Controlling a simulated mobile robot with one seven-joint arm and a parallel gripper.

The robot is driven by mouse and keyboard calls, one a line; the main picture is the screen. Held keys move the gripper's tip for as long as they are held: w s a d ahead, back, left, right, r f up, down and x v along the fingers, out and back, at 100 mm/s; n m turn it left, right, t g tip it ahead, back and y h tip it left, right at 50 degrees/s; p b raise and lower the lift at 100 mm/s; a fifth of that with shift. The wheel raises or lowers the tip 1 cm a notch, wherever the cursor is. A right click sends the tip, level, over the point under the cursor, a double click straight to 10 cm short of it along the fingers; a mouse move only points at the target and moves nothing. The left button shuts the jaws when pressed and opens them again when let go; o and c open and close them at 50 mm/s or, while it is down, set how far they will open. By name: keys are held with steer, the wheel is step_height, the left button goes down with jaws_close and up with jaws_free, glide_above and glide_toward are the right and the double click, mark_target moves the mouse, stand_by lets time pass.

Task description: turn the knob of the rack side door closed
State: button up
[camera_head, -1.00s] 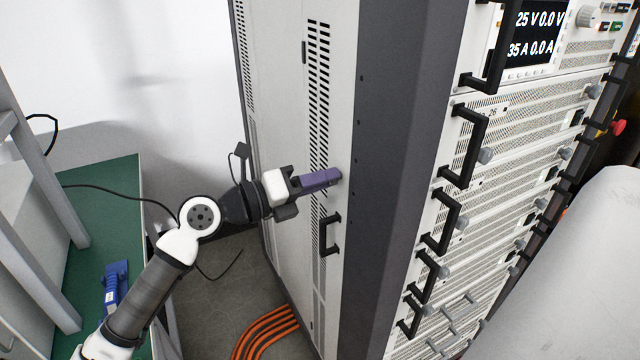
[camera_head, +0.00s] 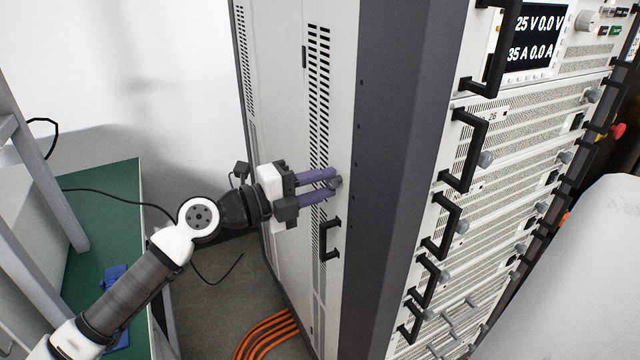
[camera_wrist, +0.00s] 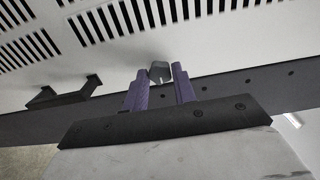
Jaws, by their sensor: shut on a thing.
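The rack side door (camera_head: 285,120) is a light grey vented panel on the left flank of the tall rack. Its small grey knob (camera_head: 336,183) sits near the door's front edge, above the black door handle (camera_head: 329,238). My gripper (camera_head: 333,182) has purple fingers, one on either side of the knob at their tips. In the wrist view the knob (camera_wrist: 160,72) shows between the two purple finger ends, and my gripper (camera_wrist: 160,78) is shut on it. The door looks flush with the rack. The knob's far side is hidden.
The rack front (camera_head: 500,130) at right carries several black handles and knobs. Orange cables (camera_head: 268,330) lie on the floor below the door. A green surface (camera_head: 105,215) with a blue item (camera_head: 115,285) is at left, with a black cable crossing it.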

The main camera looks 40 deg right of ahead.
stand_by(0.4)
steer(key=o, duration=1)
steer(key=b+v, duration=0.4)
steer(key=v, duration=1)
steer(key=shift+s+f, duration=0.1)
steer(key=shift+s, duration=0.05)
